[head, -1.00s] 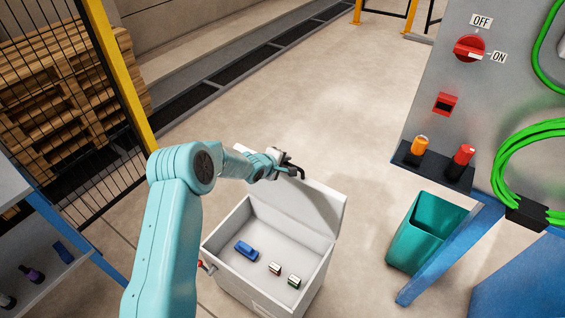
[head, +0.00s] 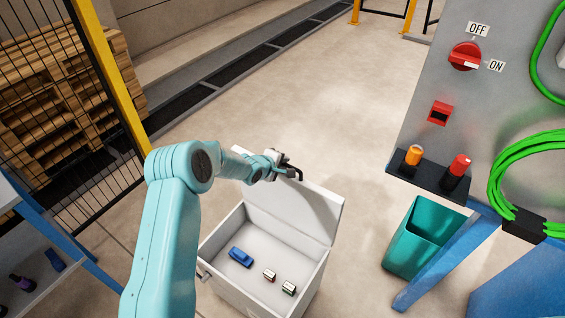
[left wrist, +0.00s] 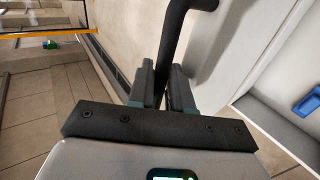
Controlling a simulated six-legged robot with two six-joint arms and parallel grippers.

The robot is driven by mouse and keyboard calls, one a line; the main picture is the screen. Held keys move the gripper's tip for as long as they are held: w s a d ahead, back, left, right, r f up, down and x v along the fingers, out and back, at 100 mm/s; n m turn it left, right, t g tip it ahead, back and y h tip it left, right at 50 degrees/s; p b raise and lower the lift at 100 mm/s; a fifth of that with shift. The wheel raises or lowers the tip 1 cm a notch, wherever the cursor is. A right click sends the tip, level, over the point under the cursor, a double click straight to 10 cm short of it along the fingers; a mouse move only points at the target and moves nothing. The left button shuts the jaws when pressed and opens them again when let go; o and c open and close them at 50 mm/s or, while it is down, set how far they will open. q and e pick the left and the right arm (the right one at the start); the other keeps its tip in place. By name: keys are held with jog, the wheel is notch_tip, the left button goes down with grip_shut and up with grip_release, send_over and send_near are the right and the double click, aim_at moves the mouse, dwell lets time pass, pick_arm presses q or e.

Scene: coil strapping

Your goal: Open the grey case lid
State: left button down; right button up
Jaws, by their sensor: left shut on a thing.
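The grey case (head: 225,288) stands on the floor with its lid (head: 312,207) raised, leaning back a little past upright, so the inside shows. My left gripper (head: 284,168) is at the lid's top edge, shut on the black lid handle (head: 298,174). In the left wrist view, the fingers (left wrist: 164,84) close around the dark handle bar (left wrist: 174,45), beside the pale lid (left wrist: 225,55). My right gripper is not in view.
Inside the case lie a blue object (head: 241,257) and two small objects (head: 269,275) (head: 288,288). A teal bin (head: 408,250) and a blue table leg (head: 435,265) stand to the right. A black mesh fence with a yellow post (head: 108,75) is at left. Floor behind the lid is clear.

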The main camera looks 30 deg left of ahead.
pick_arm(q)
jog(key=c, duration=1.2)
grip_release()
jog(key=b+v, duration=0.1)
jog(key=v, duration=1.5)
jog(key=shift+s+r, duration=0.1)
jog(key=shift+s, duration=0.05)
